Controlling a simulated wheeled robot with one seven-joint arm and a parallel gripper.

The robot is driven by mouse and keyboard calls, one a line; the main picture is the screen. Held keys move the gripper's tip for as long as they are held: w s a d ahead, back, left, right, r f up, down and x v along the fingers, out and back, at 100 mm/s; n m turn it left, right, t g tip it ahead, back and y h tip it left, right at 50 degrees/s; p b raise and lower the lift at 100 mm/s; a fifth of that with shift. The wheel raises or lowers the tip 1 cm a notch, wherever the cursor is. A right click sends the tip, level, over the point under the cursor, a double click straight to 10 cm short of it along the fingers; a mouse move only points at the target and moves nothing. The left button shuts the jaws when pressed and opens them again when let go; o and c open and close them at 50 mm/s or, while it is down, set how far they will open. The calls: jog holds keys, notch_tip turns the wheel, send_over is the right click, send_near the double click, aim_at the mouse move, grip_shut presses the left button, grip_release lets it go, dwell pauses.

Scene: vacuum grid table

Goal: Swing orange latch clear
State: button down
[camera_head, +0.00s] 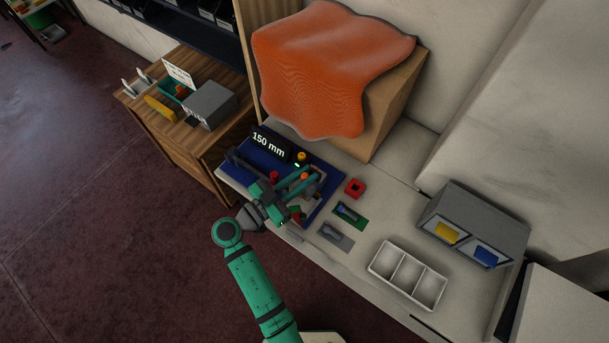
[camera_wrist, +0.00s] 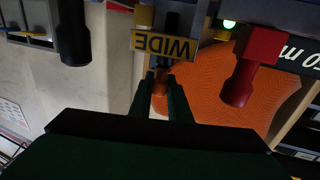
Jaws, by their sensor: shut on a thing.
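The orange latch (camera_head: 304,177) shows as a small orange knob among the fittings on the blue board (camera_head: 233,175). My gripper (camera_head: 308,182) reaches over the board from the front, its fingers on either side of this knob. In the wrist view, my gripper's dark fingers (camera_wrist: 163,84) close on the orange latch (camera_wrist: 160,88), just beside a yellow plate marked WIDE (camera_wrist: 165,46). The latch's base and pivot are hidden, so its swing angle cannot be told.
A black 150 mm display (camera_head: 269,143), a yellow knob (camera_head: 301,156) and a red knob (camera_head: 274,176) crowd the board. An orange cloth (camera_head: 320,70) drapes a box behind.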

jog(key=n+t+y, duration=0.1)
jog(key=d+n+t+y, duration=0.1)
jog(key=y, duration=0.1)
jog(key=s+d+n+t+y, duration=0.1)
jog(key=n+t, duration=0.1)
jog(key=shift+f+y, duration=0.1)
jog(key=shift+y, duration=0.3)
jog(key=n+t+y, duration=0.1)
jog(key=y, duration=0.1)
jog(key=d+n+t+y, duration=0.1)
jog(key=n+y, duration=0.1)
jog(key=shift+s+d+y, duration=0.1)
jog(key=shift+y, duration=0.2)
jog(key=shift+w+d+n+g+y, duration=0.4)
jog(key=shift+d+n+g+y, duration=0.2)
jog(key=shift+n+y, duration=1.6)
jog(key=shift+w+d+n+g+y, duration=0.4)
jog(key=shift+d+n+y, duration=0.7)
jog(key=shift+y, duration=1.9)
jog(key=shift+w+d+n+g+y, duration=0.35)
jog(key=shift+n+g+y, duration=0.25)
jog(key=shift+n+y, duration=1.75)
jog(key=shift+y, duration=0.55)
